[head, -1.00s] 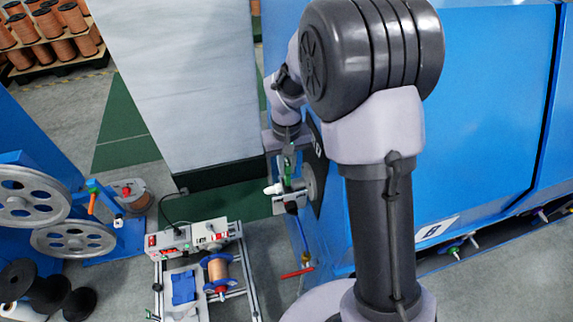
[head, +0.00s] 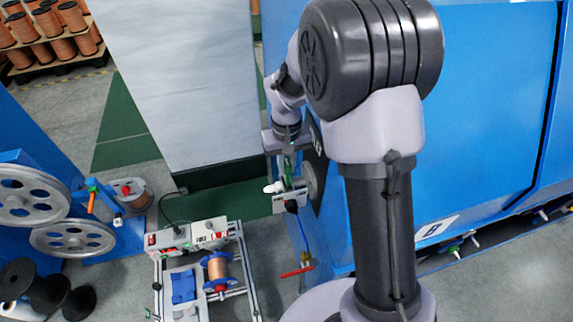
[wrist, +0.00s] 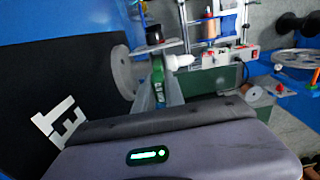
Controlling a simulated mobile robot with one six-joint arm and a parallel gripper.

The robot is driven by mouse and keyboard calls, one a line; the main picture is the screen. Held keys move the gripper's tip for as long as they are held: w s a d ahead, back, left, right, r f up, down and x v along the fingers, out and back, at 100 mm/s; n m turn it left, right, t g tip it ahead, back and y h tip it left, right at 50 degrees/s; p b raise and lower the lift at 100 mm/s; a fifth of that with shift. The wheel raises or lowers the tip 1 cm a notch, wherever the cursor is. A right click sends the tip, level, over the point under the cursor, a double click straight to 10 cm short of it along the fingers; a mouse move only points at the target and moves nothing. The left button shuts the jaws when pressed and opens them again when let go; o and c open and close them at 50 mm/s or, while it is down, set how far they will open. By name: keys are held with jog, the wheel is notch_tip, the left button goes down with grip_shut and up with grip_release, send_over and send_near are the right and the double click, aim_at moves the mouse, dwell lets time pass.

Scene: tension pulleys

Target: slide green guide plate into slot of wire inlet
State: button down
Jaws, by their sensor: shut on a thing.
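The green guide plate (head: 287,166) is a small upright green piece between the fingers of my gripper (head: 288,158), beside the blue machine. In the wrist view the green guide plate (wrist: 158,74) stands between the two grey fingers of my gripper (wrist: 159,88), which are shut on it. The wire inlet appears to be the grey metal bracket (head: 291,200) with a white round-ended part, just below the plate. In the wrist view the white part (wrist: 179,61) is close beside the plate. The slot is too small to make out, and I cannot tell whether the plate touches it.
A grey disc (wrist: 125,72) sits on the machine close to my fingers. The blue machine (head: 480,120) fills the right side. A blue hose and a red-handled valve (head: 297,271) are below. A spool stand (head: 205,235) is at the lower middle, with bare floor beside it.

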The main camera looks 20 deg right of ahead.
jog(key=shift+f+b, duration=1.4)
jog(key=shift+f, duration=0.35)
jog(key=shift+f, duration=0.1)
jog(key=shift+f+b, duration=0.4)
jog(key=shift+f, duration=0.05)
jog(key=shift+r, duration=0.1)
jog(key=shift+r, duration=0.1)
jog(key=shift+r+p, duration=0.25)
jog(key=shift+p, duration=0.1)
jog(key=shift+f, duration=0.15)
